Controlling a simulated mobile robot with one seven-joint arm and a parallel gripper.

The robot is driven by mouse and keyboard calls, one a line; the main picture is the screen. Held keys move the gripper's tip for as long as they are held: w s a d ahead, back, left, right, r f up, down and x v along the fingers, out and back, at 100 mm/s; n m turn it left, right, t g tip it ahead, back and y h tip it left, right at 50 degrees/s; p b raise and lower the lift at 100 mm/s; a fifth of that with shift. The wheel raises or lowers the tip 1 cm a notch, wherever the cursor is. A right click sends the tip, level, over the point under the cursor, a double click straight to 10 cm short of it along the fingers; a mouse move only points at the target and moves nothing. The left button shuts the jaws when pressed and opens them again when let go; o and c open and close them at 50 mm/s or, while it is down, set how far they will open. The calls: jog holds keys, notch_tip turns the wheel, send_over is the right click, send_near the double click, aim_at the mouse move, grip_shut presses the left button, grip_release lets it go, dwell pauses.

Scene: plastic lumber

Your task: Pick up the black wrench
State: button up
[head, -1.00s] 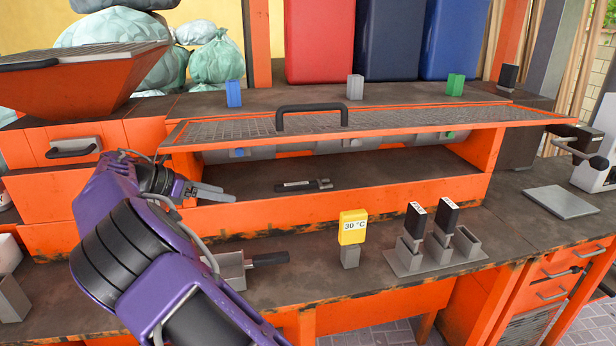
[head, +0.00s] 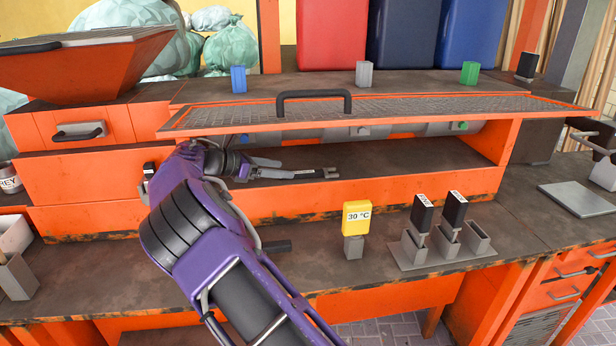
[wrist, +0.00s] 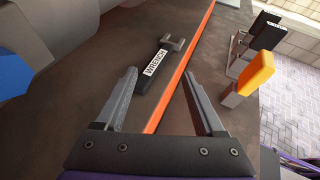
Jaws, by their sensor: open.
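The black wrench (wrist: 157,67) lies flat on the dark shelf of the orange bench unit. It has a white "WRENCH" label and a grey open-jaw head. In the wrist view it is just beyond my gripper (wrist: 160,74), whose fingers are apart and empty. The wrench's handle end points toward the left finger, and I see no contact. In the head view the wrench's head (head: 329,173) shows right of my gripper (head: 287,169), which reaches into the shelf from the left. The fingers seem to hide part of the handle there.
The orange shelf lip (wrist: 178,88) runs between my fingers in the wrist view. A raised mesh lid (head: 400,108) with a black handle overhangs the shelf. A yellow "30 °C" block (head: 356,218) and black blocks in a grey holder (head: 440,254) stand in front.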

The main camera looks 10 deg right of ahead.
aim_at(303, 174)
jog(key=x, duration=0.8)
jog(key=shift+s+a, duration=0.1)
grip_shut()
jog(key=shift+f, duration=0.2)
dwell(1.1)
